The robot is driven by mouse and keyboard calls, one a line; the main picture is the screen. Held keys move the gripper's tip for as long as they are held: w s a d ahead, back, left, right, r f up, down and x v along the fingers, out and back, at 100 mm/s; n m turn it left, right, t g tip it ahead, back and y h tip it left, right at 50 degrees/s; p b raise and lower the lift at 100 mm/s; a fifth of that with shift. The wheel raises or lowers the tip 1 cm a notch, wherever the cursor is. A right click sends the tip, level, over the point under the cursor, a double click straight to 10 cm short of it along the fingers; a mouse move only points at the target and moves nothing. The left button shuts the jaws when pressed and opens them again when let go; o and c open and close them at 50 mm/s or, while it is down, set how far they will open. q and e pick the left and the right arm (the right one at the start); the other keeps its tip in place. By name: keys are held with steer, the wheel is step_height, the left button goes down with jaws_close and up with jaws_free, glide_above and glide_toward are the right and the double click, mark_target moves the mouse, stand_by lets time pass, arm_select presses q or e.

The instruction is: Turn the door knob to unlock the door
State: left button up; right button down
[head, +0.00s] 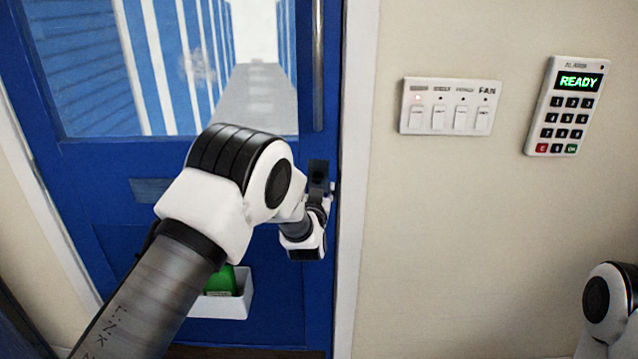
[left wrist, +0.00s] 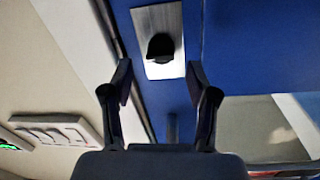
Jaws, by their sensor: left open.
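In the left wrist view a black door knob (left wrist: 161,47) sits on a silver rectangular plate (left wrist: 154,20) on the blue door (left wrist: 255,50). My left gripper (left wrist: 159,75) is open and empty, its two dark fingers spread either side of the plate's near end. The knob lies just beyond the fingertips, and I see no contact. In the head view my left gripper (head: 320,190) is at the right edge of the blue door (head: 110,170), below the long handle. The knob is hard to make out there. My right gripper is out of view.
A vertical metal bar handle (head: 318,65) runs beside the door window. A white bin (head: 238,303) holding something green (head: 222,280) is low on the door. A white switch panel (head: 449,106) and an alarm keypad (head: 566,106) reading READY are on the right wall.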

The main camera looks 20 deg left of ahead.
mark_target(318, 180)
arm_select(q)
steer(key=w, duration=0.3)
steer(key=shift+w+a+f, duration=0.1)
steer(key=shift+a+f, duration=0.05)
steer(key=shift+a, duration=0.2)
steer(key=shift+w+a+f, duration=0.1)
steer(key=shift+w+a, duration=0.05)
steer(key=shift+s+r, duration=0.2)
steer(key=c, duration=0.4)
jaws_close()
